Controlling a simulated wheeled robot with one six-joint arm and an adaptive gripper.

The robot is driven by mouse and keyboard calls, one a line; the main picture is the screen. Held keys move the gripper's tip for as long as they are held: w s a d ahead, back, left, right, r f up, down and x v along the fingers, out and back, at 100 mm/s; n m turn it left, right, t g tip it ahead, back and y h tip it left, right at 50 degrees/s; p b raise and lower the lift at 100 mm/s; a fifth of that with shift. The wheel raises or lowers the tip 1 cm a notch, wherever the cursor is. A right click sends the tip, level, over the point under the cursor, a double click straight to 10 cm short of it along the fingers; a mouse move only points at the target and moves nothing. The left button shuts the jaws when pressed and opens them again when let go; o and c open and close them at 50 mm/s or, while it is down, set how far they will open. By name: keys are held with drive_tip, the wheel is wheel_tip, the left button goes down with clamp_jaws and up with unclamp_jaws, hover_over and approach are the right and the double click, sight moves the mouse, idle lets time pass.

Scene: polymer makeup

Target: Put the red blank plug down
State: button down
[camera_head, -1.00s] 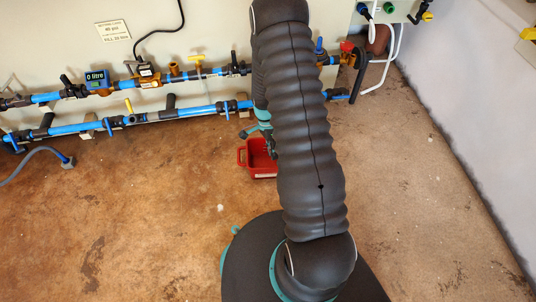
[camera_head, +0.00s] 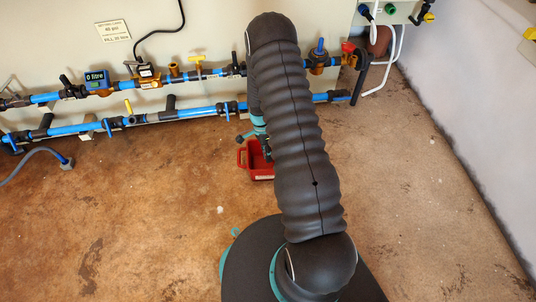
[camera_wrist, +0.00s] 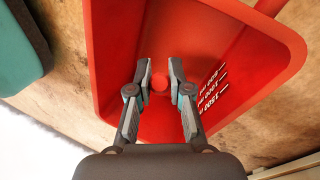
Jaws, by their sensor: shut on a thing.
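My gripper (camera_wrist: 161,75) is shut on the red blank plug (camera_wrist: 159,84), a small round red piece between the fingertips in the wrist view. Both are above the inside of a red container (camera_wrist: 130,110) with white volume marks on one wall. I cannot tell whether the plug touches the container's bottom. In the head view the red container (camera_head: 254,172) stands on the floor, partly hidden by my arm. There my gripper is mostly hidden behind the arm, and the plug cannot be made out.
Blue pipes (camera_head: 80,127) with valves and a meter (camera_head: 97,79) run along the wall behind the container. A grey hose (camera_head: 40,150) lies at the left. The brown floor (camera_head: 150,220) left of the container is largely clear. A white wall (camera_head: 470,100) bounds the right.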

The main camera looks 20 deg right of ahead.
drive_tip(key=shift+f+b, duration=0.3)
drive_tip(key=shift+f, duration=0.1)
drive_tip(key=shift+f, duration=0.2)
drive_tip(key=c, duration=1.1)
unclamp_jaws()
drive_tip(key=shift+r, duration=0.5)
drive_tip(key=p+v, duration=0.2)
drive_tip(key=v, duration=1)
drive_tip(key=shift+r, duration=0.15)
